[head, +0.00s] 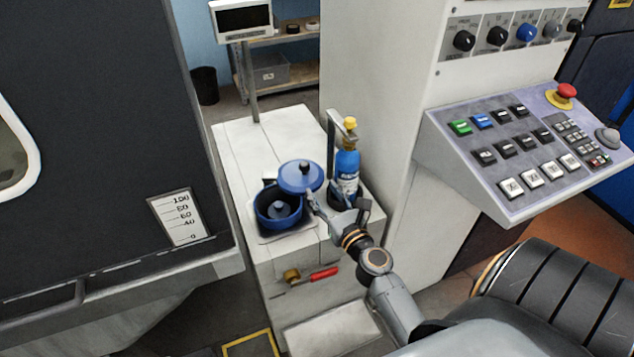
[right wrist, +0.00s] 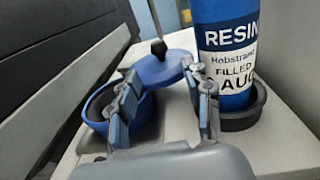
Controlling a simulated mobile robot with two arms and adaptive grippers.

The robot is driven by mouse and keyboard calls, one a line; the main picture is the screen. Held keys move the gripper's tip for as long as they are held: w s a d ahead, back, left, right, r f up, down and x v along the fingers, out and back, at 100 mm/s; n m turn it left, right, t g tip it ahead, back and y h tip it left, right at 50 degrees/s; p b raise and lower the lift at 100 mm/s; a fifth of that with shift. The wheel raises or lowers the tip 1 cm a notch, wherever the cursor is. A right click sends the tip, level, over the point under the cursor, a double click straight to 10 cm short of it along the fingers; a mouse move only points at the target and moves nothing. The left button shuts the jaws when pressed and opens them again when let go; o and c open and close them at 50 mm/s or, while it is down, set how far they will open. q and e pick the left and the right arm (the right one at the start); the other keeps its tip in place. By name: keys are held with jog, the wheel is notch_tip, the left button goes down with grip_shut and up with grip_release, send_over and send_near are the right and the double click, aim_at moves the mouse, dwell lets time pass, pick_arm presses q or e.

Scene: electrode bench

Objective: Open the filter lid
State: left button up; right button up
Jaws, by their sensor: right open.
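The blue filter pot (head: 268,213) sits on the white cabinet in the head view. Its mouth is uncovered, and a dark blue core shows inside. The round blue filter lid (head: 293,184) with its dark knob is off to the back right of the mouth, overlapping the pot's rim in the picture. Whether lid and pot touch is unclear. My right gripper (head: 316,197) is open beside the lid's right front edge. In the right wrist view, my right gripper (right wrist: 165,96) has its fingers apart, with the lid (right wrist: 157,72) beyond them and the pot (right wrist: 143,122) partly hidden behind the left finger. My left gripper is out of view.
A blue resin bottle (head: 347,163) with a yellow cap stands in a dark holder close right of my right gripper. A red-handled valve (head: 322,274) is on the cabinet's front. A control panel (head: 535,150) stands at right and a dark machine (head: 110,110) at left.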

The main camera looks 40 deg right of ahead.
jog(key=shift+s, duration=0.25)
jog(key=shift+r, duration=0.1)
jog(key=c, duration=0.3)
jog(key=r+p, duration=0.1)
jog(key=p, duration=0.1)
jog(key=a+r+p, duration=0.1)
jog(key=p, duration=0.1)
jog(key=shift+s+a+r+m+g+h, duration=0.1)
jog(key=shift+s+a+m+g+h, duration=0.05)
jog(key=shift+m+g+h, duration=0.25)
grip_shut()
jog(key=m+g+h+p, duration=0.2)
jog(key=g+p, duration=0.1)
jog(key=p, duration=0.6)
send_near(306, 168)
jog(key=shift+h, duration=0.4)
jog(key=x, duration=0.3)
jog(key=p+x, duration=0.1)
jog(key=x, duration=0.3)
jog(key=shift+a+p, duration=0.2)
jog(key=shift+p, duration=0.1)
